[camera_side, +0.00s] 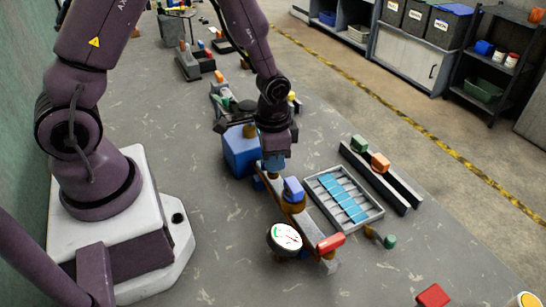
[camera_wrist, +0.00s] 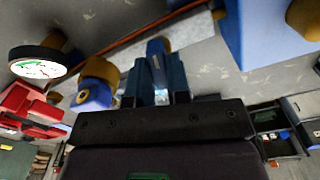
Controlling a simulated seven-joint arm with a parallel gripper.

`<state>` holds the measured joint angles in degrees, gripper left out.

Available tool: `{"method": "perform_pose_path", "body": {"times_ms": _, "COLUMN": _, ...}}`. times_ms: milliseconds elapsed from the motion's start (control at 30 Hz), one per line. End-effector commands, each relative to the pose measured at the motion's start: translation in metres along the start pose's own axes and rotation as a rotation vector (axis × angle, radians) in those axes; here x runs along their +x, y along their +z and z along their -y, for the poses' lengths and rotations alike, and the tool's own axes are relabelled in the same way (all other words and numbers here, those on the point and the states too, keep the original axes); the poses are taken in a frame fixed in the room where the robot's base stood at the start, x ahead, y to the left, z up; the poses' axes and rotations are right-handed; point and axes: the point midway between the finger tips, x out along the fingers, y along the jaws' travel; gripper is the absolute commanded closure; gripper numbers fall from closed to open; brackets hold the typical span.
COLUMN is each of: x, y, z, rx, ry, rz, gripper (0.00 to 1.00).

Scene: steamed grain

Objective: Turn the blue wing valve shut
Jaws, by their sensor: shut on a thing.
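My gripper (camera_side: 273,166) points down over the pipe run. In the wrist view my gripper's two dark blue fingers (camera_wrist: 157,85) are closed on the blue wing valve (camera_wrist: 156,58), a narrow blue wing on a brass body. In the side view the fingers largely hide this valve. A second blue handle (camera_side: 292,189) on a brass body stands beside it, nearer the gauge; it also shows in the wrist view (camera_wrist: 94,94). The wing's exact angle to the pipe is hard to tell.
A blue box (camera_side: 238,156) stands close behind my gripper. A round white-faced gauge (camera_side: 286,237) and a red handle (camera_side: 331,242) are at the pipe's near end. A grey tray (camera_side: 314,189) with blue strips lies to the right, then a dark rail (camera_side: 378,180) with green and orange blocks.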

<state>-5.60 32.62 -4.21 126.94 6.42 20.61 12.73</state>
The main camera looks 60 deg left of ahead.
Motion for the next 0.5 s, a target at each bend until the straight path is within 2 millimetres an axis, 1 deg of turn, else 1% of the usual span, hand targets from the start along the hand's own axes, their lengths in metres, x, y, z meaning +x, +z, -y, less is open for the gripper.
{"method": "perform_pose_path", "body": {"times_ms": 200, "x": -0.0008, "y": 0.0002, "z": 0.0000, "rx": -0.154, "ry": -0.001, "rz": 0.001, "gripper": 1.00}}
{"method": "perform_pose_path", "body": {"times_ms": 500, "x": -0.0009, "y": 0.0003, "z": 0.0001, "rx": -0.276, "ry": -0.001, "rz": 0.001, "gripper": 1.00}}
